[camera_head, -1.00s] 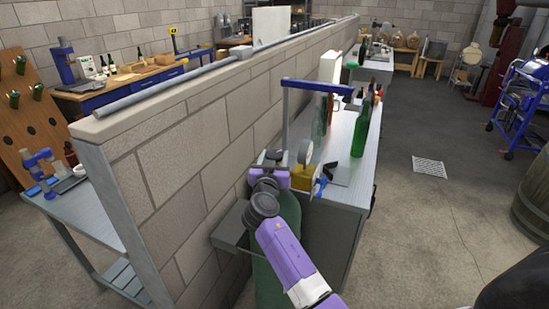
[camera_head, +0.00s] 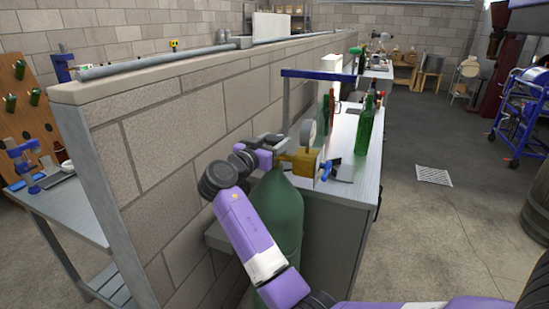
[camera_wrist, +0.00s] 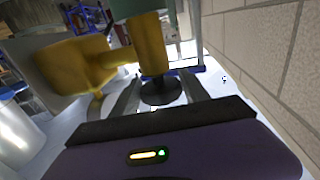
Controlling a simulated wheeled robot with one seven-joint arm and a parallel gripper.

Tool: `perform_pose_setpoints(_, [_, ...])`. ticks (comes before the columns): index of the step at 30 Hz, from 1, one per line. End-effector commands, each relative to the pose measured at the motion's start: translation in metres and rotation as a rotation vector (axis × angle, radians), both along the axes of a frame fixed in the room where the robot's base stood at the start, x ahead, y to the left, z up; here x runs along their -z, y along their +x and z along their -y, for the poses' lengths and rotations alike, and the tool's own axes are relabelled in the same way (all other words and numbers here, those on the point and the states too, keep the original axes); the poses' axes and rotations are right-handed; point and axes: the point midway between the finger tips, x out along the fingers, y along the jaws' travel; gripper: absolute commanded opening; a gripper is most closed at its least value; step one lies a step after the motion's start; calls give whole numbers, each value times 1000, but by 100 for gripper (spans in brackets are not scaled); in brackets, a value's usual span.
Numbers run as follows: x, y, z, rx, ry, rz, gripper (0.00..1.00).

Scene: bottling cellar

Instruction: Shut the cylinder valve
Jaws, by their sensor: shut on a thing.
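The tall green gas cylinder (camera_head: 277,215) stands upright against the block wall, at the left end of the metal counter. On its top is a brass valve and regulator body (camera_head: 302,162) with a round pale gauge (camera_head: 309,134) and a blue knob (camera_head: 325,171). My gripper (camera_head: 278,147) reaches the valve from the left, at the cylinder's top. In the wrist view, its two fingers sit either side of a dark round valve knob (camera_wrist: 160,93) below the brass body (camera_wrist: 150,48), shut on it. My gripper hides the knob in the head view.
The block wall (camera_head: 170,130) runs close along the arm's left. A blue-topped frame (camera_head: 318,75) and green bottles (camera_head: 365,128) stand on the counter (camera_head: 350,190) behind the valve. Open floor with a drain grate (camera_head: 433,176) lies to the right.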

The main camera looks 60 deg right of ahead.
Motion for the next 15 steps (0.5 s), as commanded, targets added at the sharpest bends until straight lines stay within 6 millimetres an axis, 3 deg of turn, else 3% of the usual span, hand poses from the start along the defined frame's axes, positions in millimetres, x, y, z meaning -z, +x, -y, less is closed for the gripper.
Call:
perform_pose_setpoints(1, [9,2,-1,29,0,3,13])
perform_pose_setpoints(15, [7,1,0,357,1,-1,13])
